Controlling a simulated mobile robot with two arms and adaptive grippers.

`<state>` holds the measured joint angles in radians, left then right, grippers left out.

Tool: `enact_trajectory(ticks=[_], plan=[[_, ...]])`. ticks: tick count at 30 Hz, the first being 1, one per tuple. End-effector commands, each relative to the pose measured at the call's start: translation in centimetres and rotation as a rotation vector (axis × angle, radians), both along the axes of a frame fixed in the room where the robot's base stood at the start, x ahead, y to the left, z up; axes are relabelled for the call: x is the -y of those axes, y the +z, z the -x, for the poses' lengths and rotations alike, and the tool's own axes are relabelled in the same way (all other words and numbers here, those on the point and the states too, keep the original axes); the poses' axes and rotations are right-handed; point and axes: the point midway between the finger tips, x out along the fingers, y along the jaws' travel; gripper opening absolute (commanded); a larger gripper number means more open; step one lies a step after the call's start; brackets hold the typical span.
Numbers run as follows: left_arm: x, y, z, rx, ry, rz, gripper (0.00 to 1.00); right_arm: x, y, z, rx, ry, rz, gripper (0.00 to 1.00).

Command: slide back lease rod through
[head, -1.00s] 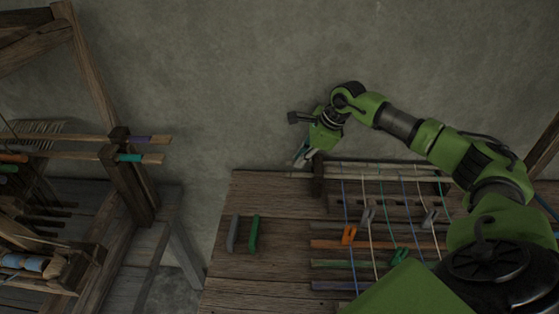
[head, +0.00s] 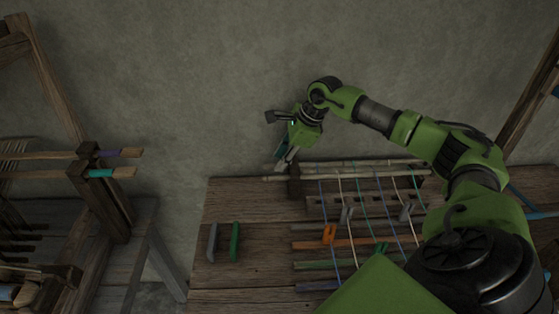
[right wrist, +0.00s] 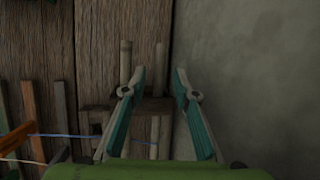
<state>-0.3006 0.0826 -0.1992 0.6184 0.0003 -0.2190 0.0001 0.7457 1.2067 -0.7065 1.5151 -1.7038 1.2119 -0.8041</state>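Two pale lease rods run along the back of the wooden table, the front one (head: 352,177) and the back one (head: 362,164). Their left ends rest at a dark wooden post (head: 294,185). My right gripper (head: 284,160) is near these left ends, by the wall. In the right wrist view, its teal-and-grey fingers (right wrist: 160,84) are open. The back rod (right wrist: 159,62) shows in the gap between them, and the front rod (right wrist: 126,62) is left of the left finger. I cannot tell the height between fingers and rod. My left gripper is not in view.
Coloured threads (head: 362,204) run from the rods over slotted wooden bars. A grey bar (head: 212,242) and a green bar (head: 235,242) lie at the table's left. A loom frame (head: 100,200) stands further left. The wall (right wrist: 250,70) is close behind the gripper.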

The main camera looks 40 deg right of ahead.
Motion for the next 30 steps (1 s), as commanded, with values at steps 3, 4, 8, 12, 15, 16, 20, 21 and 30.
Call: enact_trajectory(ticks=[3,4,8,12,15,16,20,21,30], plan=[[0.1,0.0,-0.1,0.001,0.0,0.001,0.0,0.7,2.4,0.9,0.004,-0.001,0.004,0.28],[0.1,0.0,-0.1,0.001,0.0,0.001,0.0,0.8,3.0,1.2,0.004,-0.002,0.004,0.28],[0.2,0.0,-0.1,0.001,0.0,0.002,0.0,1.4,5.5,2.2,0.004,-0.002,0.004,0.28],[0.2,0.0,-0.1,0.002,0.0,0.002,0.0,1.8,7.7,3.2,0.003,-0.003,0.003,0.28],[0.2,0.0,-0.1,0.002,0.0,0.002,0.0,2.0,8.7,3.6,0.003,-0.002,0.002,0.28],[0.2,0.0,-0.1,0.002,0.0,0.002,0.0,2.1,8.9,3.7,0.003,-0.002,0.002,0.28],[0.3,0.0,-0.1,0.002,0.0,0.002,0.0,2.2,9.4,3.9,0.002,-0.002,0.002,0.28],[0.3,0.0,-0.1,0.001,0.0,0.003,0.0,2.2,9.4,4.0,0.001,-0.002,0.001,0.28],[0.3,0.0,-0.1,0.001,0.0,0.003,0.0,2.2,9.4,3.9,0.001,-0.002,0.001,0.28]])
